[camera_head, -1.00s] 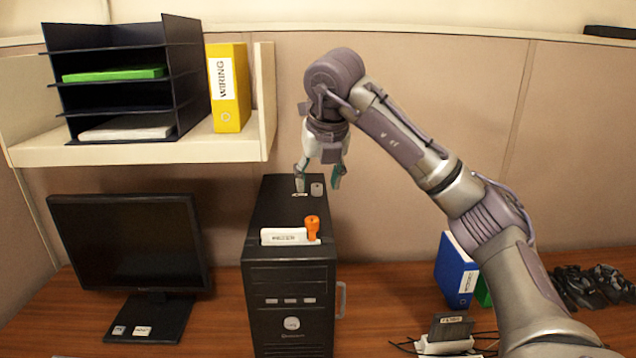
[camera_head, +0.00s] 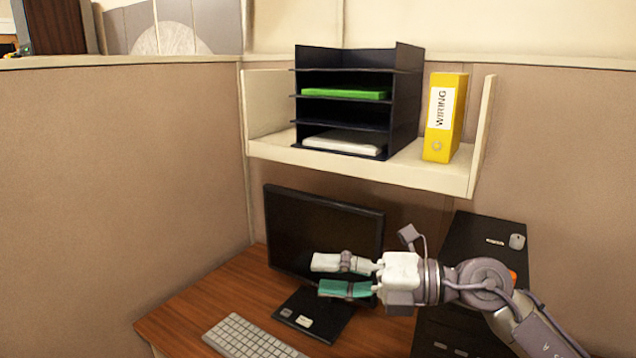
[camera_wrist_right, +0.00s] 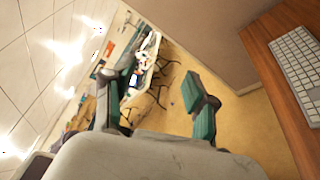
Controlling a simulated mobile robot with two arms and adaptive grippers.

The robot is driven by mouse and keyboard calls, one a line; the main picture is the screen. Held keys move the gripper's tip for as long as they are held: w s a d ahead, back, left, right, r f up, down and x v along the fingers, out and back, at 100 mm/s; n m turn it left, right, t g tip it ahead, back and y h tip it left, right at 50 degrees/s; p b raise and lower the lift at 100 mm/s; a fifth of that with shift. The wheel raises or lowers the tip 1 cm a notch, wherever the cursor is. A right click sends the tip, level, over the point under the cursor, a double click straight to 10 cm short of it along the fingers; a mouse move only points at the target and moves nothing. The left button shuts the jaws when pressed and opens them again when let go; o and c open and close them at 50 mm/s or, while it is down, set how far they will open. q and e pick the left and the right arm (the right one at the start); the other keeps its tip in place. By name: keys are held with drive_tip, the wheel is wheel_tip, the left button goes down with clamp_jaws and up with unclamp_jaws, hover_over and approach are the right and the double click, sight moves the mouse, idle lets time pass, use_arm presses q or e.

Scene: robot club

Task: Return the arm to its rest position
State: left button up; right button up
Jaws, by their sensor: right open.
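My right gripper (camera_head: 343,277) is in the head view, in front of the black monitor (camera_head: 318,232). Its fingers point left and stand apart, with nothing between them. In the right wrist view my right gripper (camera_wrist_right: 158,110) also shows open and empty, with the room's floor beyond its fingers. My right arm comes in from the lower right, across the front of the black computer tower (camera_head: 485,240), and hides part of it. My left gripper is not in view.
A keyboard (camera_head: 250,338) lies on the wooden desk (camera_head: 185,322). A shelf (camera_head: 400,177) above holds a dark paper tray (camera_head: 408,98) and a yellow binder (camera_head: 444,118). Beige partition walls (camera_head: 120,165) bound the desk. A cluttered table (camera_wrist_right: 143,65) stands across the room.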

drive_tip(key=w+d+m+t+h, duration=0.15)
drive_tip(key=d+m+t, duration=0.25)
drive_tip(key=m+t, duration=0.5)
drive_tip(key=d+m+t+h, duration=0.2)
drive_tip(key=d+m+t, duration=0.2)
drive_tip(key=m+t, duration=0.45)
drive_tip(key=s+d+f+m+g+h, duration=0.25)
drive_tip(key=d+f+m+h, duration=0.25)
drive_tip(key=f+m+h, duration=0.4)
drive_tip(key=s+d+f+m+g+h, duration=0.25)
drive_tip(key=d+f+m+h, duration=0.35)
drive_tip(key=f, duration=0.5)
drive_tip(key=s+f+m+g+y, duration=0.1)
drive_tip(key=s+f+m+g, duration=0.1)
drive_tip(key=s+f+g, duration=0.7)
drive_tip(key=s+f+m+g+y, duration=0.1)
drive_tip(key=s+f+g, duration=0.2)
drive_tip(key=s+f, duration=0.7)
drive_tip(key=s+f+g, duration=0.1)
drive_tip(key=s+f, duration=0.2)
drive_tip(key=f, duration=1)
drive_tip(key=s+f+g, duration=0.1)
drive_tip(key=s+f, duration=0.2)
drive_tip(key=f, duration=1)
drive_tip(key=s+d+f+g, duration=0.1)
drive_tip(key=s+d+f, duration=0.1)
drive_tip(key=s+f, duration=1.2)
drive_tip(key=shift+s+d, duration=0.25)
drive_tip(key=shift+s, duration=0.45)
